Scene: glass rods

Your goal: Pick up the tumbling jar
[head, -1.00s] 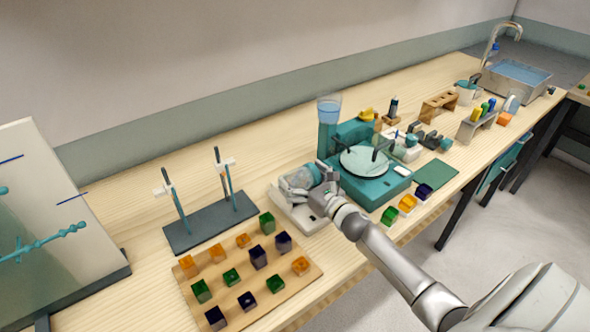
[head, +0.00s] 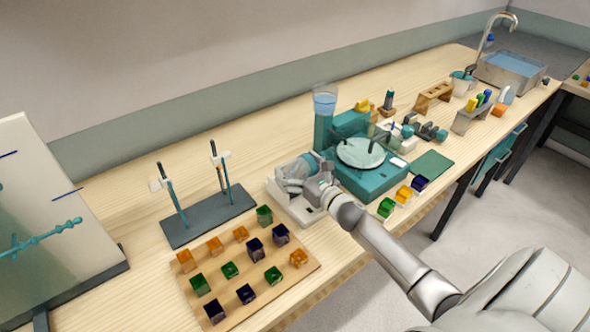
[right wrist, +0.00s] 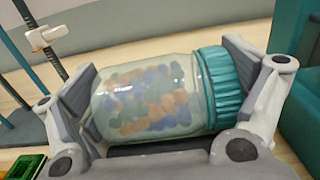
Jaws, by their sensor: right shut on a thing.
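The tumbling jar (right wrist: 150,97) is a clear jar with a ribbed teal lid (right wrist: 220,88) and several orange, blue and green pieces inside. It lies on its side across my right gripper in the right wrist view, one finger at its base and one at the lid. In the head view the jar (head: 294,171) is at the white base unit (head: 287,204), partly hidden by my right gripper (head: 311,176). The gripper is shut on the jar. I cannot tell whether the jar touches the base. My left gripper is not in view.
A teal machine with a round plate (head: 361,153) stands close on the right. A dark rod stand (head: 208,216) is on the left. A wooden board (head: 232,293) with several coloured blocks lies in front. Bare table shows behind the stand.

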